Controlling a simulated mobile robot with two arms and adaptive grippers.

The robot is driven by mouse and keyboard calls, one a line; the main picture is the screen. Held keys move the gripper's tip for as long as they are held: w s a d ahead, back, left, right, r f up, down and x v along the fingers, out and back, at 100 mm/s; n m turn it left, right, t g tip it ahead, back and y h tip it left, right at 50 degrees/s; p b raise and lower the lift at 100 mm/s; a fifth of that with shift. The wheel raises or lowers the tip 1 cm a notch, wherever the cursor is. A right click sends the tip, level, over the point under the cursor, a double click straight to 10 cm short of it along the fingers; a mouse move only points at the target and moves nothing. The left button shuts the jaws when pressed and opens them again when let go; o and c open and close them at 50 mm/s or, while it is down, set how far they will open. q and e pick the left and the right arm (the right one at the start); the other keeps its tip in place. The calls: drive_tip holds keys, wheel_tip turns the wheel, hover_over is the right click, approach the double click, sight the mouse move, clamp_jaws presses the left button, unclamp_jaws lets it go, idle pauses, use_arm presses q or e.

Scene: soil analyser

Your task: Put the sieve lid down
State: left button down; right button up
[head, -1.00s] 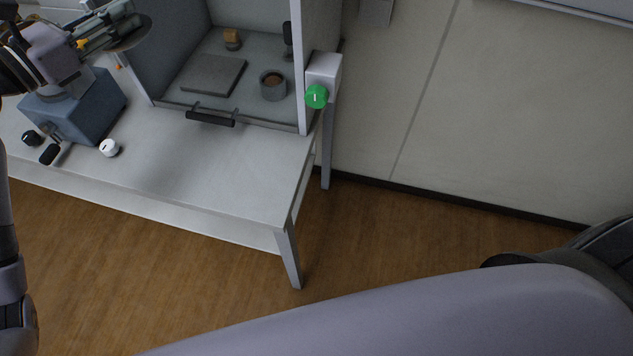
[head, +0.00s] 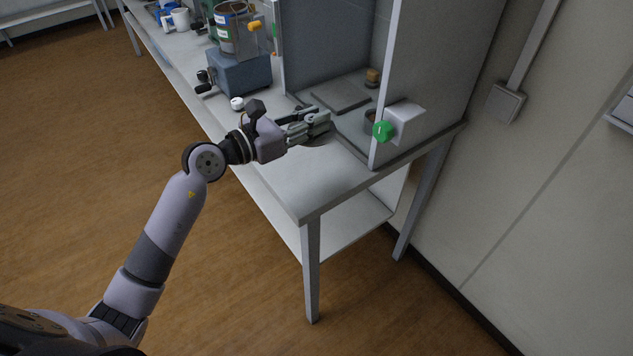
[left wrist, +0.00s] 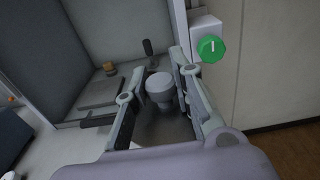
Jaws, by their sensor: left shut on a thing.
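The sieve lid is a dark round disc (head: 322,140) in the head view, under the fingertips of my left gripper (head: 308,127). In the left wrist view its pale grey knob (left wrist: 160,90) stands between the two fingers (left wrist: 163,100), with the dark disc (left wrist: 163,128) below. My left gripper is shut on the lid and holds it by the white bench's (head: 290,180) right part, in front of the open cabinet. Whether the disc touches the bench cannot be told. My right gripper is not in view.
The grey cabinet (head: 430,100) has a green knob (head: 382,131) on its front post, close to the right of the lid. Inside are a flat grey plate (head: 340,95) and a brown-topped item (head: 373,76). A blue-grey machine (head: 238,72) carries a metal sieve (head: 238,35). The bench's front right corner is clear.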

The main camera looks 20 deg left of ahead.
use_arm(q)
drive_tip(key=b, duration=0.2)
hover_over(313, 185)
wheel_tip(313, 185, down, 10)
drive_tip(key=shift+f, duration=0.9)
drive_tip(key=shift+f+b, duration=0.45)
drive_tip(key=shift+f, duration=1.5)
drive_tip(key=shift+f, duration=0.15)
drive_tip(key=c, duration=1.4)
unclamp_jaws()
